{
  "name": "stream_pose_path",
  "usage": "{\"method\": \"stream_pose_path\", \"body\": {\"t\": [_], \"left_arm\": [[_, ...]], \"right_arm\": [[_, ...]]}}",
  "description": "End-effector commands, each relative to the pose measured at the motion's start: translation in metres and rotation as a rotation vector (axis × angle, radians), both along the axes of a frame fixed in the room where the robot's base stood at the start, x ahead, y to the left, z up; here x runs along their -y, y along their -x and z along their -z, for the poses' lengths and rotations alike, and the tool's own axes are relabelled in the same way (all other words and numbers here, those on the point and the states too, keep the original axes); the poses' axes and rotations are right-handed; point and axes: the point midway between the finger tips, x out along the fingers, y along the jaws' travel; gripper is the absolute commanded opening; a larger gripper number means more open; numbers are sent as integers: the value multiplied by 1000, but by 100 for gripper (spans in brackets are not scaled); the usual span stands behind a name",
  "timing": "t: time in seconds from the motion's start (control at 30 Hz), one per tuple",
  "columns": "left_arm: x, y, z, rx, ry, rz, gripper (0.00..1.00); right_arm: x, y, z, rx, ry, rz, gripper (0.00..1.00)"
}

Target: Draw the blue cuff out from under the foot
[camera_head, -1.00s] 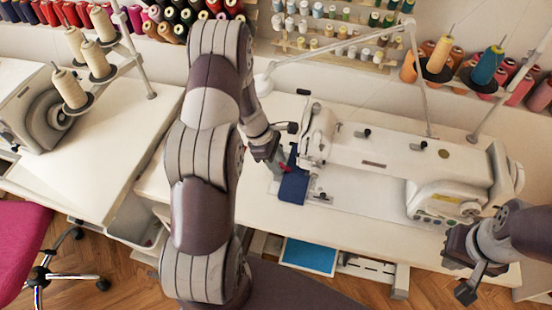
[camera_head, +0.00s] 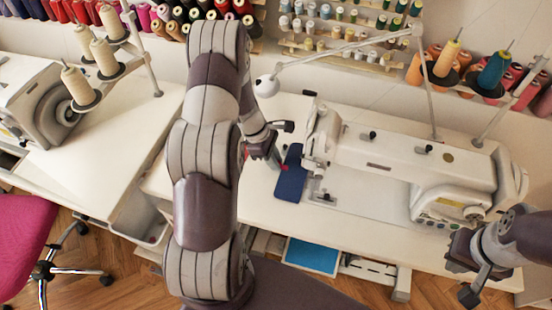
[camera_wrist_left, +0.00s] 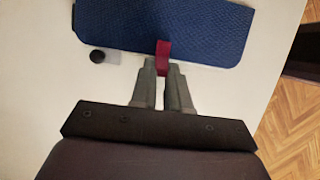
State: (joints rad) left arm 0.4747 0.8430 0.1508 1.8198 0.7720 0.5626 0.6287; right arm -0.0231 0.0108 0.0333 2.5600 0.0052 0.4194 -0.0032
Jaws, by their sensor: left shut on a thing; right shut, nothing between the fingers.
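The blue cuff (camera_head: 291,178) lies flat on the white table, at the left end of the sewing machine (camera_head: 400,165). In the left wrist view the cuff (camera_wrist_left: 160,25) has a red tab (camera_wrist_left: 163,50) at its near edge. My left gripper (camera_wrist_left: 166,72) is shut on this tab; in the head view it (camera_head: 276,164) is at the cuff's left side. The presser foot area (camera_head: 320,194) is just right of the cuff; whether they still overlap is hard to tell. My right gripper (camera_head: 470,282) is shut and empty, near the table's front right.
A dark round knob (camera_wrist_left: 97,56) sits beside the cuff in the left wrist view. Thread stands and spools line the back. The white table (camera_head: 258,205) is clear left of and in front of the cuff. A pink chair (camera_head: 30,250) stands at the left.

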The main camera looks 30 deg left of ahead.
Motion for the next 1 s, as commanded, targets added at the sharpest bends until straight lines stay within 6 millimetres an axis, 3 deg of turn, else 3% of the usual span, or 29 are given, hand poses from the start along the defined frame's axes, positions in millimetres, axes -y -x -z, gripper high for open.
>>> {"method": "stream_pose_path", "body": {"t": [0.17, 0.67, 1.0], "left_arm": [[0, 0, -4, 0, 0, 0, 0], [-3, 1, -45, 0, 0, 0, 0], [-4, 1, -45, 0, 0, 0, 0]], "right_arm": [[0, 0, -4, 0, 0, 0, 0], [0, 0, -42, 0, 0, 0, 0], [0, 0, -42, 0, 0, 0, 0]]}}
